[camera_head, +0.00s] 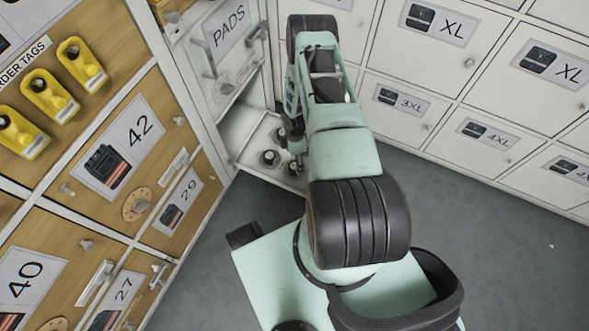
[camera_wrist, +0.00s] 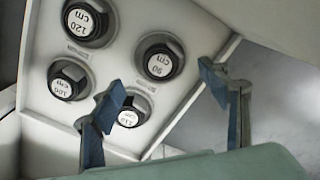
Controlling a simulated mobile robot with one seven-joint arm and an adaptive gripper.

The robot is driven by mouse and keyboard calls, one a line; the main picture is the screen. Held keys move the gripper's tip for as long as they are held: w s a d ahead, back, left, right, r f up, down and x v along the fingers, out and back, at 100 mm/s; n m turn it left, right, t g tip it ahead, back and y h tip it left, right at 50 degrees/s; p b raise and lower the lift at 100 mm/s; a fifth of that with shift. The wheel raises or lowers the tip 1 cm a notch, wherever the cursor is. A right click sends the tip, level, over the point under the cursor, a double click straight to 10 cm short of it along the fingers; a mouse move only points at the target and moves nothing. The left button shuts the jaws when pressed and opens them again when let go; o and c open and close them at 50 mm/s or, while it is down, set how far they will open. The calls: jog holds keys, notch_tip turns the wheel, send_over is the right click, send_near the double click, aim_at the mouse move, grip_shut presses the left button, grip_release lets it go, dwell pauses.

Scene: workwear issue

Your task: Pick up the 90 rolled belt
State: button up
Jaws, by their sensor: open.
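The 90 rolled belt (camera_wrist: 160,63) is a dark roll with a round white label reading 90 cm. In the wrist view it sits upright in a white tray (camera_wrist: 112,58), upper middle. My gripper (camera_wrist: 160,78) is open, its two blue-tipped fingers apart on either side of the view, with the 90 roll showing between and beyond them. No contact shows. A roll with a partly hidden label (camera_wrist: 132,112) is beside the left finger, which overlaps it. In the head view the tray (camera_head: 250,163) is partly behind my arm, and which roll is which cannot be read.
Other rolls, labelled 120 (camera_wrist: 86,22) and apparently 100 (camera_wrist: 68,80), share the tray. White locker doors (camera_head: 430,100) stand behind and right; wooden drawers (camera_head: 125,150) with knobs and handles stand left.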

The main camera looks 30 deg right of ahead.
notch_tip(320, 180, down, 6)
jog(key=b, duration=0.2)
jog(key=shift+b, duration=0.4)
jog(key=c, duration=1.3)
jog(key=shift+r, duration=0.2)
